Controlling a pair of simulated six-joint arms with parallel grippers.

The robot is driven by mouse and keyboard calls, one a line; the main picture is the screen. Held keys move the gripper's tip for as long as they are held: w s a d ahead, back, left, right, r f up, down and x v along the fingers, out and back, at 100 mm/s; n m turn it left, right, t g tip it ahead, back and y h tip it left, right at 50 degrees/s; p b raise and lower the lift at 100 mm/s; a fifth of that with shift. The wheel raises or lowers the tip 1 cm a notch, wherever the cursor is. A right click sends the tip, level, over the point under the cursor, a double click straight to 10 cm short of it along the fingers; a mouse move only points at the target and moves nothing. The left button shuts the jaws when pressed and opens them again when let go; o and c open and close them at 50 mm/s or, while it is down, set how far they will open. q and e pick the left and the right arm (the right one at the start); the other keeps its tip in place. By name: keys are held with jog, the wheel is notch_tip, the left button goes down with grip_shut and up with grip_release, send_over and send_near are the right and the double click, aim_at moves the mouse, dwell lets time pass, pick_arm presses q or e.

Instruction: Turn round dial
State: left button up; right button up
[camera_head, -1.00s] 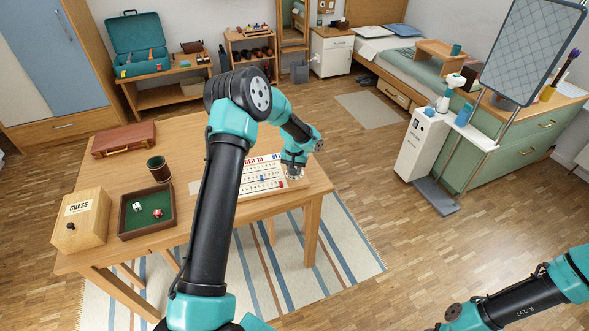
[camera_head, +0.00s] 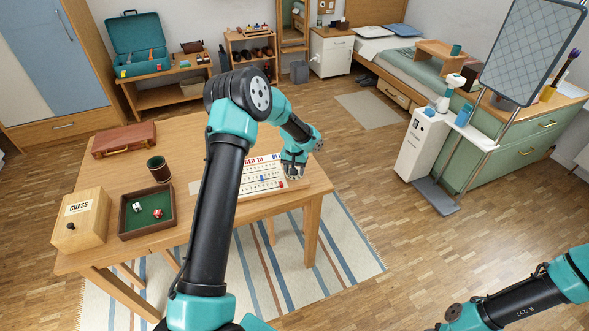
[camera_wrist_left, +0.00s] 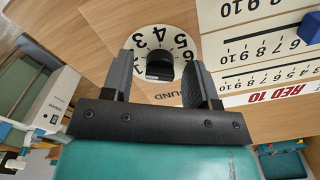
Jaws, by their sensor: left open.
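The round dial (camera_wrist_left: 160,50) is a white numbered disc with a black knob (camera_wrist_left: 159,67) at its middle, seen in the left wrist view. The word "ROUND" is partly visible beside it, cut off by a finger. My left gripper (camera_wrist_left: 160,65) is open, with one finger on each side of the knob. I cannot tell whether the fingers touch it. In the head view my left gripper (camera_head: 293,172) points down at the right end of the scoreboard (camera_head: 259,178), and the dial is hidden there. My right arm shows at the lower right, but its gripper fingers are not clearly visible.
On the table (camera_head: 205,135) stand a chess box (camera_head: 80,218), a dice tray (camera_head: 130,233) with dice, a dark cup (camera_head: 158,169) and a brown case (camera_head: 124,141). In the wrist view the scoreboard's number rows (camera_wrist_left: 265,50) lie close beside the dial.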

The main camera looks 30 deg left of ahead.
pick_arm(q)
notch_tip(320, 180, up, 17)
jog(key=shift+r, duration=0.2)
dwell(0.4)
dwell(0.3)
jog(key=s+d+f+m+h, duration=0.1)
jog(key=s+d+f, duration=0.4)
jog(key=f, duration=0.4)
jog(key=s+d+f+m+h, duration=0.1)
jog(key=s+d+f+h, duration=0.1)
jog(key=s+d+f, duration=0.75)
jog(key=s+f, duration=0.3)
jog(key=s, duration=0.4)
jog(key=s+d+f, duration=0.3)
jog(key=s+f, duration=0.2)
jog(key=s, duration=0.4)
jog(key=shift+s+d+f+n+t+h, duration=0.3)
jog(key=shift+f+t+h, duration=0.1)
